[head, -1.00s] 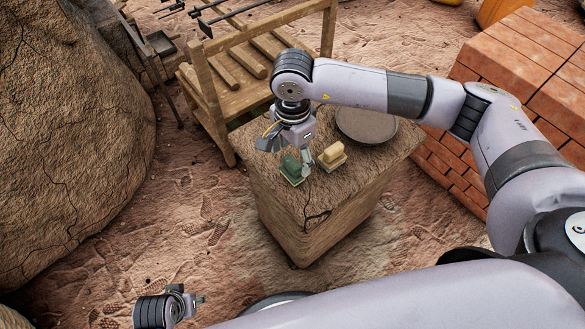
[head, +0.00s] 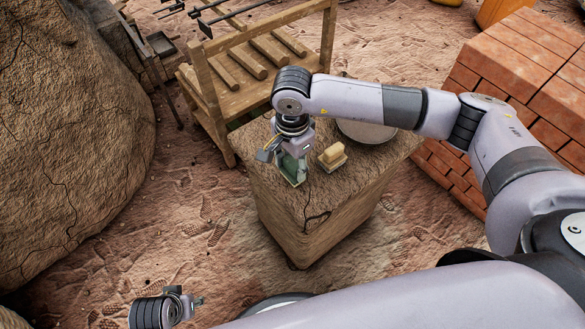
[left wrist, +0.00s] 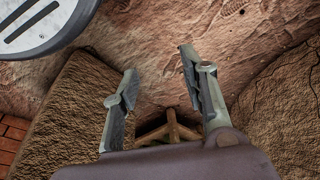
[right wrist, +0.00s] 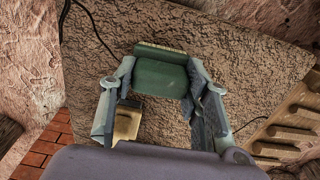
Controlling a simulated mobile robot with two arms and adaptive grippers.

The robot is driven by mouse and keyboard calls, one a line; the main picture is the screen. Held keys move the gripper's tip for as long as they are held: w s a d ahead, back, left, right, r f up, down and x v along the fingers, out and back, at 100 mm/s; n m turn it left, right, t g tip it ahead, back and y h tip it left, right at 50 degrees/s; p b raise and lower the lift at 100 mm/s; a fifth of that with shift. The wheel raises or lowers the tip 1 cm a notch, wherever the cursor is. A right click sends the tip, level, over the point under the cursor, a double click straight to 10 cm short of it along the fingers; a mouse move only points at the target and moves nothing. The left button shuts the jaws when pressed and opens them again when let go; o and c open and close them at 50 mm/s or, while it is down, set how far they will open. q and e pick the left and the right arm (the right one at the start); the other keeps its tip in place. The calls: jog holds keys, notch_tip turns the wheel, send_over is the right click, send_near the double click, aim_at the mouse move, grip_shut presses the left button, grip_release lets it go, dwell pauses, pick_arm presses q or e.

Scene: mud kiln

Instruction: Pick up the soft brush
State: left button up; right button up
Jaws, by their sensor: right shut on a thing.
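A green-backed brush (head: 290,167) stands on the rough clay block near its far left part. Beside it on the right is a similar brush with a yellow back (head: 332,155). The pictures do not show which has the softer bristles. My right gripper (right wrist: 160,73) points down and is shut on the green brush (right wrist: 160,80), one finger at each end. The brush is still at the block's surface, as far as I can tell. The yellow brush (right wrist: 127,122) is partly hidden by the gripper there. My left gripper (left wrist: 160,65) is open and empty, low over the ground, away from the block.
The clay block (head: 290,220) has a grey round dish (head: 368,130) on it, partly under my right arm. A thin dark cord (head: 312,215) hangs over its front edge. A wooden rack (head: 235,95) stands behind, bricks (head: 520,70) to the right, a large boulder (head: 70,130) to the left.

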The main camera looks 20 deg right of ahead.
aim_at(293, 162)
pick_arm(q)
jog(key=shift+w+r, duration=0.15)
jog(key=shift+w, duration=0.3)
pick_arm(e)
jog(key=c, duration=0.5)
jog(key=shift+o, duration=0.2)
jog(key=shift+r, duration=0.1)
jog(key=shift+r, duration=0.6)
pick_arm(q)
notch_tip(293, 162, down, 7)
jog(key=s+p, duration=0.2)
jog(key=shift+s, duration=0.15)
pick_arm(e)
notch_tip(293, 162, up, 19)
jog(key=shift+f, duration=0.15)
pick_arm(q)
jog(key=shift+a+r, duration=0.1)
pick_arm(e)
jog(key=o, duration=0.7)
jog(key=c, duration=0.5)
